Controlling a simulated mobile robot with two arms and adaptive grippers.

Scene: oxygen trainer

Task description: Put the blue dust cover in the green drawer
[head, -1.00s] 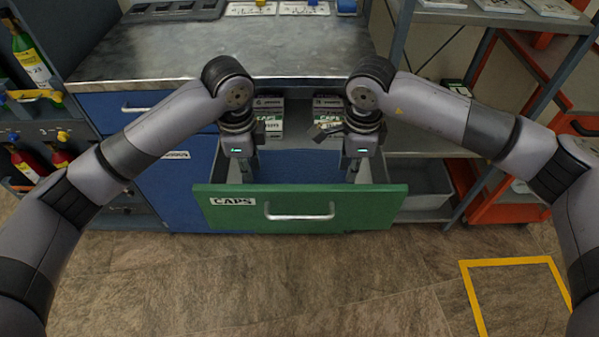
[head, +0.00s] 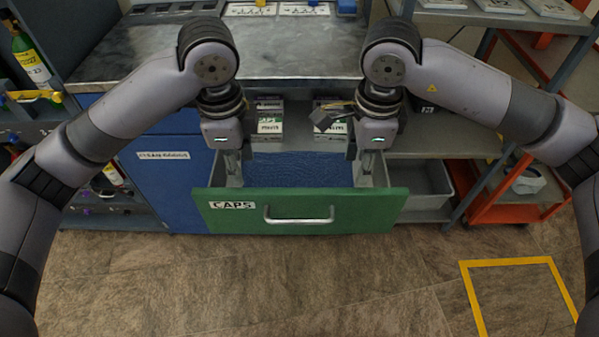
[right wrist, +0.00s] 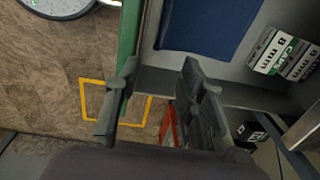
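The green drawer (head: 300,211), labelled CAPS, is pulled open under the bench. A blue wrinkled sheet (head: 300,169), which looks like the dust cover, lies spread flat inside it. It also shows in the right wrist view (right wrist: 205,22) with a clean edge. My left gripper (head: 237,165) points down at the drawer's left side and looks open, a mirror of the right one. My right gripper (head: 363,165) points down at the drawer's right side. In the right wrist view it (right wrist: 160,105) is open and empty, its fingers apart from the sheet.
The metal bench top (head: 290,62) lies above. A shelf rack with a grey bin (head: 425,185) and an orange cart (head: 515,197) stand at right. The floor in front is clear.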

